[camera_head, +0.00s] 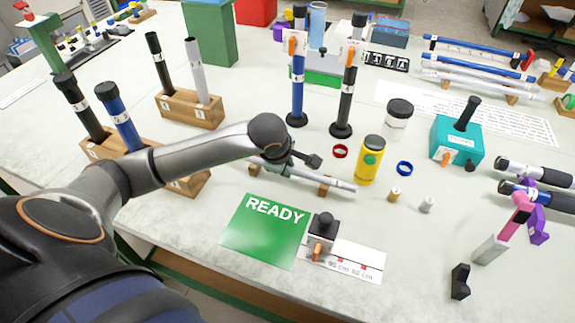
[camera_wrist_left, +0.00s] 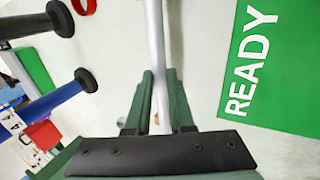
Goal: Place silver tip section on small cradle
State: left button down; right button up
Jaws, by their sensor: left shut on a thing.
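The silver tip section (camera_head: 335,181) is a thin silver rod lying nearly level across the middle of the table, over the small cradle (camera_head: 325,187) with its low wooden supports. My left gripper (camera_head: 283,166) is shut on the rod near its left part. In the left wrist view, the silver rod (camera_wrist_left: 157,45) runs between the two green fingers of the gripper (camera_wrist_left: 158,75). The rod lies at or just above the supports; I cannot tell whether it touches them. The gripper hides part of the rod and cradle. My right gripper is not in view.
A green READY sign (camera_head: 262,240) and a black block (camera_head: 322,228) lie in front. A yellow canister (camera_head: 369,165) stands near the rod's right end. Upright blue and black rods (camera_head: 297,85) stand behind. Wooden blocks holding rods (camera_head: 190,108) are at left.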

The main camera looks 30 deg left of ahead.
pick_arm(q)
jog(key=shift+f, duration=0.15)
jog(key=c, duration=0.8)
grip_release()
jog(key=shift+r, duration=0.3)
jog(key=v, duration=1.2)
jog(key=shift+s+d+f, duration=0.1)
